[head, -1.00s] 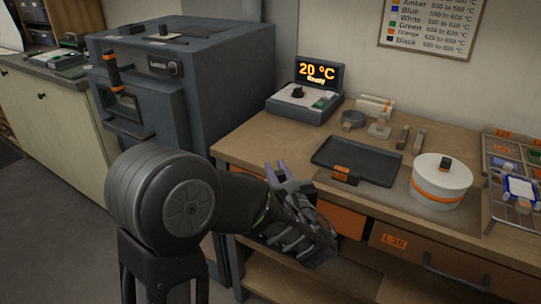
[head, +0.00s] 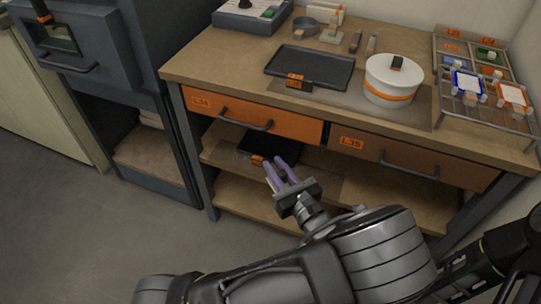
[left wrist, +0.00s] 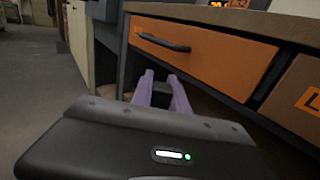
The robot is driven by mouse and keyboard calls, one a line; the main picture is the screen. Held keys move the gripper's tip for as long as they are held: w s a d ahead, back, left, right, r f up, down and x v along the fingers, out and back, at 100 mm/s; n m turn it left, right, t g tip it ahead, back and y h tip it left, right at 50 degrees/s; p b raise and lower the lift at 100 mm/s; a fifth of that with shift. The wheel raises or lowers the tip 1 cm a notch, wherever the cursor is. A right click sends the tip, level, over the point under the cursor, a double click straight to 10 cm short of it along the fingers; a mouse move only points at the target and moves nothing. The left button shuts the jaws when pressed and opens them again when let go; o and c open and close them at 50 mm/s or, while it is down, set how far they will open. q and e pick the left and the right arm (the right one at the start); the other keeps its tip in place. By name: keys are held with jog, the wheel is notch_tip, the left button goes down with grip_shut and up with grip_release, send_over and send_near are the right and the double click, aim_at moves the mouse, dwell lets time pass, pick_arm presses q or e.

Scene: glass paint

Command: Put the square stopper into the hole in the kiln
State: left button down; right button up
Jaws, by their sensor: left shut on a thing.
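My left gripper (head: 281,176) has purple fingers and is in front of the workbench, below its left orange drawer. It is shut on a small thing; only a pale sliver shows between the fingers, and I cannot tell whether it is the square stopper. The fingers also show in the left wrist view (left wrist: 162,92), with the thing hidden. The blue-grey kiln (head: 150,45) stands at the upper left, left of the bench and cut off by the picture's edge. My right gripper is out of view.
A dark tray (head: 272,148) lies on the shelf below. Floor at left is clear.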

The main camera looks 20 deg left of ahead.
pick_arm(q)
notch_tip(320, 180, up, 6)
jog(key=p, duration=0.6)
jog(key=shift+w+r, duration=0.1)
jog(key=shift+r, duration=0.05)
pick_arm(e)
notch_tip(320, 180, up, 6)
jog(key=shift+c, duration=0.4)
